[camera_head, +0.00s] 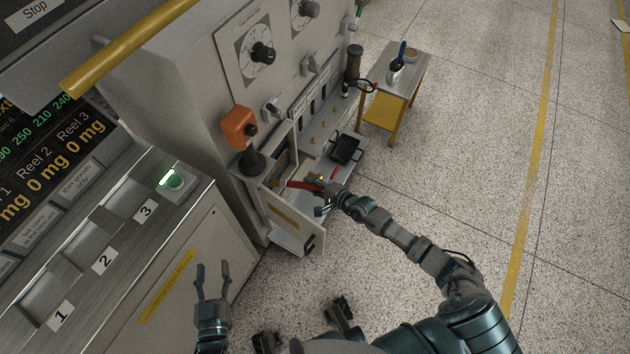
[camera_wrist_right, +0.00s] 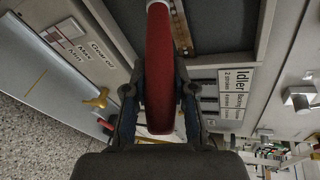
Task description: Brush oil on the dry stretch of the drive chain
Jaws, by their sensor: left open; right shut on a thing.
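My right gripper (camera_head: 320,198) is shut on a red-handled tool (camera_head: 300,185), seemingly the brush, at the open cabinet in the machine's lower side. In the right wrist view, the red handle (camera_wrist_right: 160,95) lies between both fingers and points up the picture into the dark opening. Its far end is cut off, so the bristles are not seen. A brownish strip with lighter spots (camera_wrist_right: 181,28), possibly the drive chain, runs just right of the handle. I cannot tell whether they touch or which stretch is dry. My left gripper (camera_head: 212,282) is open and empty, low in the head view.
The cabinet door (camera_head: 290,213) stands open below the right gripper. A black tray (camera_head: 346,148) sits on the machine's ledge. An orange box (camera_head: 239,125) juts out above. Floor at right is clear.

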